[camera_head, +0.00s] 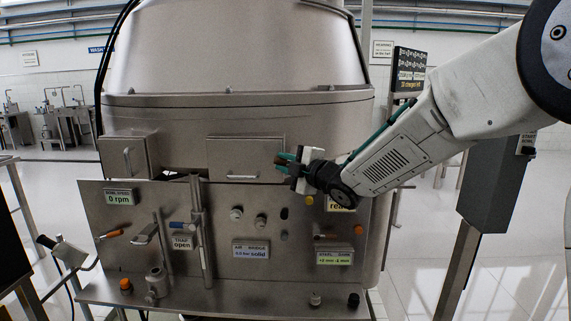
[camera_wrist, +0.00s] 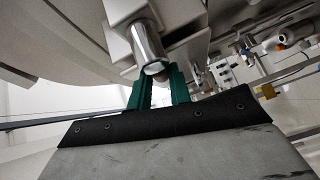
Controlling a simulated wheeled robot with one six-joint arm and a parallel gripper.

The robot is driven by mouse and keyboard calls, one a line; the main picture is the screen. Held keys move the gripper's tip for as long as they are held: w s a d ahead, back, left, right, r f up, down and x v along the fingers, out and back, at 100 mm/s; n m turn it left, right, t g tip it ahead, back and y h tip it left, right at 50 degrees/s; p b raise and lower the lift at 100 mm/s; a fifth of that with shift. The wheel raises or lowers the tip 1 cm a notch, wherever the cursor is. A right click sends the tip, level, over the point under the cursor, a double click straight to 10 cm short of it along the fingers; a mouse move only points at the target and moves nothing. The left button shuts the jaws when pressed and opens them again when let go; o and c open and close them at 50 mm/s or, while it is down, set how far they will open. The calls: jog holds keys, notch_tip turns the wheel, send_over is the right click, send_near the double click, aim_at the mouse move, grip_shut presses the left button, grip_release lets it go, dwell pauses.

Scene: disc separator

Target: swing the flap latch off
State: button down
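The flap (camera_head: 225,152) is a flat metal panel with a bar handle (camera_head: 242,177), closed against the machine housing. My gripper (camera_head: 283,160) is at the flap's right edge, where the latch sits largely hidden by the fingers. In the wrist view, the green fingers (camera_wrist: 160,88) stand apart with a narrow gap. A shiny metal cylinder (camera_wrist: 148,42), seemingly part of the latch, lies just beyond the fingertips. A small rounded end (camera_wrist: 159,74) shows at the gap. I cannot tell whether the fingers press on it.
Below is a control panel (camera_head: 225,222) with knobs, labels and an upright metal post (camera_head: 203,235) left of the flap. A small box with a handle (camera_head: 128,155) is at the upper left. A grey post-mounted cabinet (camera_head: 497,185) stands at right. Floor between is clear.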

dwell(0.3)
jog(key=m, duration=0.1)
jog(key=m+t+y, duration=0.1)
jog(key=m+t, duration=0.1)
jog(key=shift+d+r+m+y, duration=0.25)
jog(key=shift+r+m+y, duration=0.05)
jog(key=shift+r, duration=0.05)
jog(key=shift+d+r+m+t+h, duration=0.2)
jog(key=shift+d+m+t+h, duration=0.25)
jog(key=shift+m+t+h, duration=1.9)
jog(key=shift+d+r+m+t+h, duration=0.15)
jog(key=shift+d+m+t+h, duration=0.8)
jog(key=shift+m, duration=2.65)
jog(key=shift+a+r+m+t+h, duration=0.15)
jog(key=shift+m+t+h, duration=1.05)
jog(key=shift+m+t, duration=1.4)
jog(key=shift+d+r+m+g+h, duration=0.1)
jog(key=shift+m+g+h, duration=0.25)
jog(key=shift+m, duration=0.3)
jog(key=c, duration=1.3)
grip_release()
jog(key=shift+s, duration=0.1)
